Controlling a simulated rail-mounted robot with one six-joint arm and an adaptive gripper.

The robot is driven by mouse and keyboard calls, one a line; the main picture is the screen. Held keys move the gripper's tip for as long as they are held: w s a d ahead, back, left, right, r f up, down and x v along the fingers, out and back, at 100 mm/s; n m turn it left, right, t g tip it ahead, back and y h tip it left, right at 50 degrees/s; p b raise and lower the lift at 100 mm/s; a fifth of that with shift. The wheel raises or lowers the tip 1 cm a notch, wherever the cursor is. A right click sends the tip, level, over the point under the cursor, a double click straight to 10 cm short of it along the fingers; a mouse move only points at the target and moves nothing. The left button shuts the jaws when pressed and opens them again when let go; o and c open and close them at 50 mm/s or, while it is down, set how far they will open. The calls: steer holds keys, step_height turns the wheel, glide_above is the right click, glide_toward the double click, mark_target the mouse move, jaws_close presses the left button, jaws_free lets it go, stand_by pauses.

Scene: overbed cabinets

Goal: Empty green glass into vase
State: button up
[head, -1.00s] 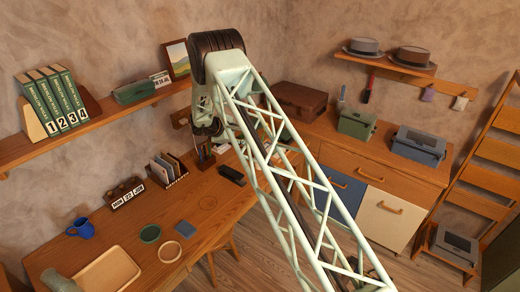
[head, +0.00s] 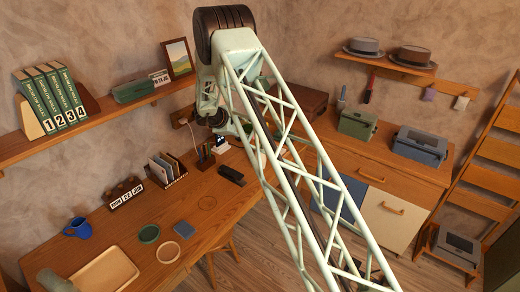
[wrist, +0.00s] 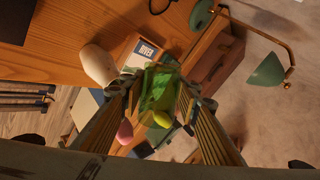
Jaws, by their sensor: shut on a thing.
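The green glass (wrist: 157,88) is between the fingers of my gripper (wrist: 160,82) in the wrist view, and the gripper is shut on it. A yellow-green rounded thing (wrist: 161,119) shows at the glass, and a pink one (wrist: 124,132) shows beside the left finger. I cannot tell whether either is inside the glass. A cream rounded object (wrist: 98,64) stands left of the glass and apart from it; it may be the vase, but I cannot tell. In the head view my arm hides the glass, and I cannot make out the vase.
The desk has an empty tray (head: 104,272), a blue mug (head: 79,228), a letter holder (head: 165,169) and a black case (head: 231,175). A shelf (head: 90,121) with books runs above. A lamp (wrist: 267,72) stands out in the wrist view.

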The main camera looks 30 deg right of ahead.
steer(key=shift+r+b, duration=0.4)
steer(key=shift+r, duration=0.5)
steer(key=shift+s+d+f+t+y+b, duration=0.1)
steer(key=shift+s+f+t+y+b, duration=0.15)
steer(key=shift+b, duration=0.75)
steer(key=shift+w+r, duration=0.15)
steer(key=shift+r, duration=0.2)
steer(key=shift+m+b, duration=0.3)
steer(key=shift+b, duration=0.15)
steer(key=shift+w+a+t+b, duration=0.15)
steer(key=shift+a+t+b, duration=0.15)
steer(key=shift+b, duration=0.4)
steer(key=y+b, duration=0.1)
steer(key=b, duration=0.1)
steer(key=shift+r+b, duration=0.1)
steer(key=shift+b, duration=0.25)
steer(key=shift+w+r+m+b, duration=0.15)
steer(key=shift+r+m+b, duration=0.15)
steer(key=shift+b, duration=0.15)
steer(key=shift+r+t+y+b, duration=0.25)
steer(key=shift+t+b, duration=0.2)
steer(key=shift+b, duration=0.85)
